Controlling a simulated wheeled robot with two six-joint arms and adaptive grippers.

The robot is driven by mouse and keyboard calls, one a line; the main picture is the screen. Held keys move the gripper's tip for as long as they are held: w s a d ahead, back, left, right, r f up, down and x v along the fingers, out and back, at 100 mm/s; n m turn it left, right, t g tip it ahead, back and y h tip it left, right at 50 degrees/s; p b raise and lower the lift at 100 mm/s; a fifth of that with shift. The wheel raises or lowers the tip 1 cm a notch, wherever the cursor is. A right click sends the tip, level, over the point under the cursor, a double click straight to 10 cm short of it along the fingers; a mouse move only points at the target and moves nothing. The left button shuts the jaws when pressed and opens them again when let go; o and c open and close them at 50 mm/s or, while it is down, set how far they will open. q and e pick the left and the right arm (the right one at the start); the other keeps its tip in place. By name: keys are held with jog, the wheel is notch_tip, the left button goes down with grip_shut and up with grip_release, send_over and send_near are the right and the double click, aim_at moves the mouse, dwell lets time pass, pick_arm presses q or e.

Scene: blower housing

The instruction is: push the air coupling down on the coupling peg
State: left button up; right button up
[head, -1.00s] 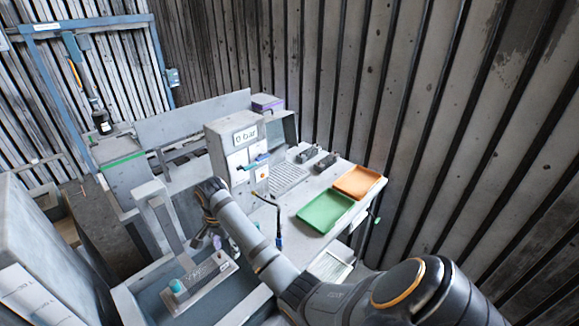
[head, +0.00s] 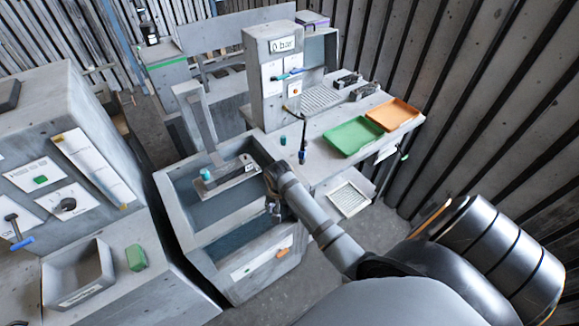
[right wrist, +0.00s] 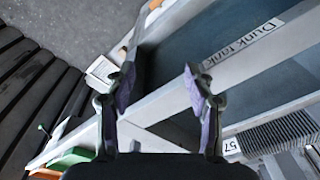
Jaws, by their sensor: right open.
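A small blue and dark fitting (head: 302,156) with a thin black hose rising from it stands near the front edge of the bench, below the grey cabinet with the "0 bar" display (head: 283,45). It looks like the air coupling; I cannot make out a peg under it. My right gripper (head: 276,208) is beside the front right corner of the dunk tank (head: 181,218), left of and nearer than the fitting, apart from it. In the right wrist view its two purple-padded fingers (right wrist: 158,88) are spread with nothing between them. My left gripper is not in view.
A fixture plate with a teal knob (head: 206,174) sits across the tank. A green tray (head: 353,137) and an orange tray (head: 394,114) lie on the bench right of the fitting. A grey control console (head: 62,170) stands at left. My right arm crosses the lower right.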

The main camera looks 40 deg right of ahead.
jog(key=s+f+n+b, duration=0.2)
jog(key=s+f, duration=0.2)
jog(key=f, duration=0.5)
jog(key=shift+s+d+f, duration=0.15)
jog(key=shift+d+f, duration=0.05)
jog(key=shift+f, duration=0.1)
jog(key=s+d+f+n+b, duration=0.1)
jog(key=s+f+n+b, duration=0.1)
jog(key=s+f, duration=0.65)
jog(key=s+f+n+b, duration=0.1)
jog(key=s+f+b, duration=0.25)
jog(key=f, duration=0.95)
jog(key=s+f+n, duration=0.1)
jog(key=s+f, duration=0.2)
jog(key=s, duration=0.4)
jog(key=s+f+n+b, duration=0.1)
jog(key=s+f, duration=0.3)
jog(key=s, duration=0.2)
jog(key=s+f+n+b, duration=0.1)
jog(key=s+f, duration=0.3)
jog(key=s, duration=0.3)
jog(key=shift+s+f+n, duration=0.25)
jog(key=shift+s+n, duration=0.05)
jog(key=shift+n, duration=0.1)
